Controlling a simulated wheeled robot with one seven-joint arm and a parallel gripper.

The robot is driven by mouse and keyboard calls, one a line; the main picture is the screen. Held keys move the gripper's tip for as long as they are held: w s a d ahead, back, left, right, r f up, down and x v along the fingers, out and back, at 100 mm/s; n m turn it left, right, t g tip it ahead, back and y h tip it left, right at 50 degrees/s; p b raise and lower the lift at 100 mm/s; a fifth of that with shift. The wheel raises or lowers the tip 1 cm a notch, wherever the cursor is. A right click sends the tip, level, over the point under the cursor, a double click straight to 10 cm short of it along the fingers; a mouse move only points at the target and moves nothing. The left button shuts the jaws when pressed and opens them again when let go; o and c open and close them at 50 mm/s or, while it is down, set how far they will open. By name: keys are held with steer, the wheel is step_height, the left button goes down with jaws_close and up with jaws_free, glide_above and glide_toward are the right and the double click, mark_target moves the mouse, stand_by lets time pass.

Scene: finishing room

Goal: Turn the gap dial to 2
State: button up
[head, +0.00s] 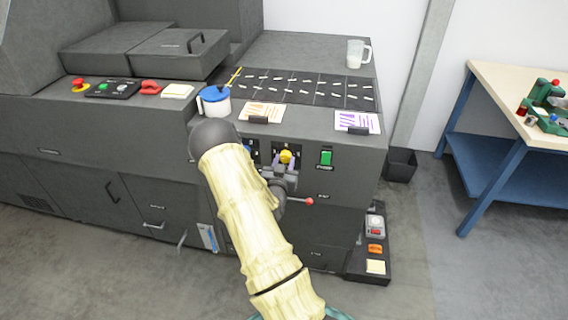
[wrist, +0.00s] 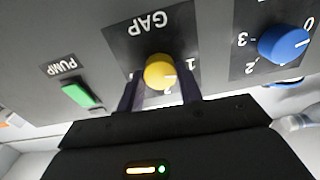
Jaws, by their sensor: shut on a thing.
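The yellow gap dial (wrist: 158,72) sits on a black plate marked GAP on the grey machine front. It also shows in the head view (head: 285,156). My gripper (wrist: 160,88) is shut on the dial, with one dark finger on each side of its knob. A small pale mark on the knob seems to point between 1 and 2, but I cannot tell exactly. The other digits are hidden or out of sight.
A blue dial (wrist: 285,44) with its own scale is beside the gap dial. A green pump switch (wrist: 80,95) is on the other side. A red-tipped lever (head: 309,201) sticks out below.

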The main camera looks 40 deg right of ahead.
steer(key=shift+f, duration=0.15)
steer(key=m+b, duration=0.2)
steer(key=b, duration=0.1)
steer(key=m+b, duration=0.2)
steer(key=b, duration=0.1)
steer(key=shift+f+m, duration=0.2)
steer(key=shift+m, duration=0.2)
steer(key=m+b, duration=0.4)
steer(key=b, duration=0.2)
steer(key=shift+m+b, duration=0.3)
steer(key=m+b, duration=0.4)
steer(key=b, duration=0.2)
steer(key=shift+r+m+b, duration=0.2)
steer(key=shift+m+b, duration=0.7)
steer(key=shift+b, duration=0.2)
steer(key=shift+r, duration=0.1)
steer(key=o, duration=1)
